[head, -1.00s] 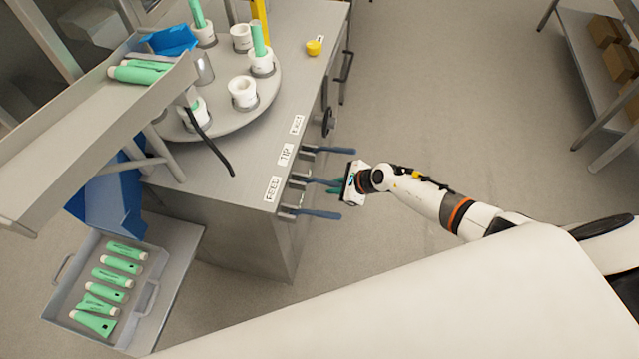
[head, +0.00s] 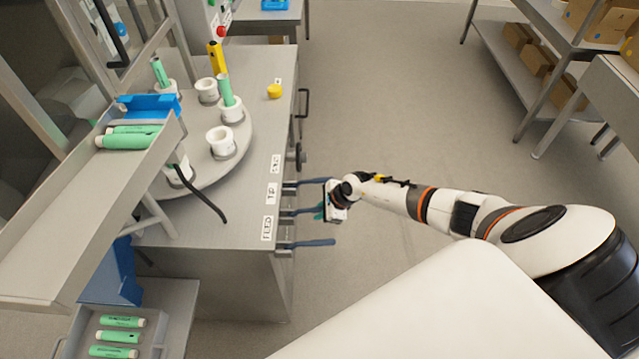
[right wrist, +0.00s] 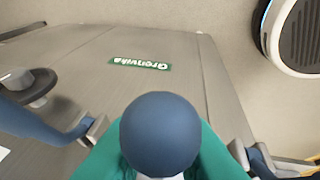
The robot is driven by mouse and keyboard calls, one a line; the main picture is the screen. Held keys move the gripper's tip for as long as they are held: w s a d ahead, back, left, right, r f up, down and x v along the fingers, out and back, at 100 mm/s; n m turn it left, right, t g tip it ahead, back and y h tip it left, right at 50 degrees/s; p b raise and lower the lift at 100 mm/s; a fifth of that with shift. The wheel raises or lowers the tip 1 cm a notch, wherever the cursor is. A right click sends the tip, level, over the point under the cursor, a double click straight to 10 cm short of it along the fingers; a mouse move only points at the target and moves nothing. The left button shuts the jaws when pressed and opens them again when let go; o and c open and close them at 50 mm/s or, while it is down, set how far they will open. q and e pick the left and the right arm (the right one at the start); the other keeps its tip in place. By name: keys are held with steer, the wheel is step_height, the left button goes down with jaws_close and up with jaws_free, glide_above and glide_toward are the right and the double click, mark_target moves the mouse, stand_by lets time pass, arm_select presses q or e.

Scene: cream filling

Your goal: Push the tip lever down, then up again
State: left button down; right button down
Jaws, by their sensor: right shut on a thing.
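The tip lever (head: 302,211) is the middle of three blue-handled levers on the side of the grey machine cabinet, in line with the TIP label (head: 271,193). My right gripper (head: 320,211) is at its outer end. In the right wrist view the lever's round blue knob (right wrist: 160,135) sits between the teal fingers, which are shut on it. The lever looks roughly level in the head view; its exact angle is hard to tell. My left gripper is not in view.
Another lever (head: 313,181) lies just beyond, and the feed lever (head: 308,244) is on the near side. A handwheel (head: 300,155) is farther along the cabinet. The turntable (head: 240,140) holds white cups and green tubes. Open floor lies right of the cabinet.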

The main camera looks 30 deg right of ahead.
steer(key=c, duration=1.5)
jaws_free()
steer(key=shift+w+a+r, duration=0.1)
steer(key=shift+a, duration=0.05)
steer(key=shift+c, duration=0.2)
steer(key=shift+o, duration=1)
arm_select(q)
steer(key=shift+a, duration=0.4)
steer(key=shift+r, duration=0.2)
arm_select(e)
steer(key=v, duration=1.2)
steer(key=shift+a, duration=0.1)
